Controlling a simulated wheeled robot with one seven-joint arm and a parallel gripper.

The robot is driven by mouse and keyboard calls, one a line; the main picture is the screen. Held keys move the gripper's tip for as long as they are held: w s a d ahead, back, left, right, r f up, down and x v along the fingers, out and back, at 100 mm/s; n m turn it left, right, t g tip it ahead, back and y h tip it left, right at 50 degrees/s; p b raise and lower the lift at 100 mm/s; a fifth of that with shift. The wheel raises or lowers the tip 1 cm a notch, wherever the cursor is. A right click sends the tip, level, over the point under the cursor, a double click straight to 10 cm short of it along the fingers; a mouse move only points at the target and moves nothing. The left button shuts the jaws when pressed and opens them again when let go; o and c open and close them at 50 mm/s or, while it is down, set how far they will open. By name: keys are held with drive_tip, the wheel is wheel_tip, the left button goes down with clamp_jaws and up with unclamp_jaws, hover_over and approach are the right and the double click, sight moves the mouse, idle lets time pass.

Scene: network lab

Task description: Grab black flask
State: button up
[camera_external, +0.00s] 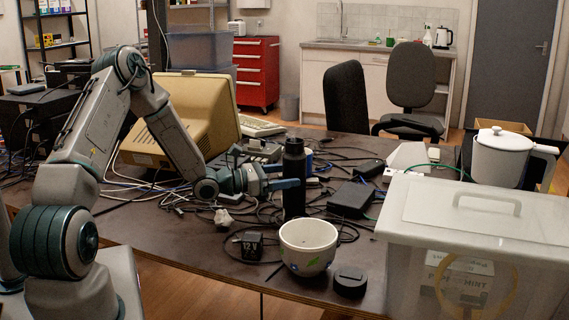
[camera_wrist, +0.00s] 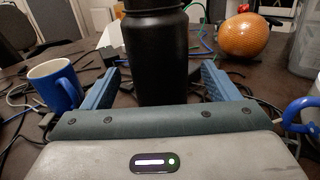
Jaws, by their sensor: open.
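In the wrist view my gripper (camera_wrist: 158,88) is open, with one blue finger on each side of the flask. The flask lies between the fingers or just beyond their tips; I cannot tell if either finger touches it. The flask's base is hidden in the wrist view.
A patterned white bowl (camera_external: 308,247) and a black round lid (camera_external: 350,281) stand in front. Cables and black adapters (camera_external: 351,199) spread around the flask. A lidded clear box (camera_external: 480,215) fills the right. The wrist view shows a blue-and-white mug (camera_wrist: 55,82) and an orange ball (camera_wrist: 245,36).

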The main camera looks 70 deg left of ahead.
sight(302, 157)
drive_tip(key=w, duration=0.5)
drive_tip(key=shift+d+r+p, duration=0.15)
drive_tip(key=shift+d+p, duration=0.15)
drive_tip(key=shift+p, duration=0.1)
drive_tip(key=shift+r, duration=0.1)
drive_tip(key=c, duration=1.5)
drive_tip(key=shift+r, duration=0.1)
drive_tip(key=shift+r, duration=1.95)
drive_tip(key=d+r, duration=0.3)
drive_tip(key=d, duration=0.2)
drive_tip(key=s+d+r+b, duration=0.1)
drive_tip(key=d+r, duration=0.2)
drive_tip(key=d, duration=0.3)
drive_tip(key=shift+d+r, duration=0.25)
drive_tip(key=shift+r, duration=0.15)
drive_tip(key=shift+s, duration=0.1)
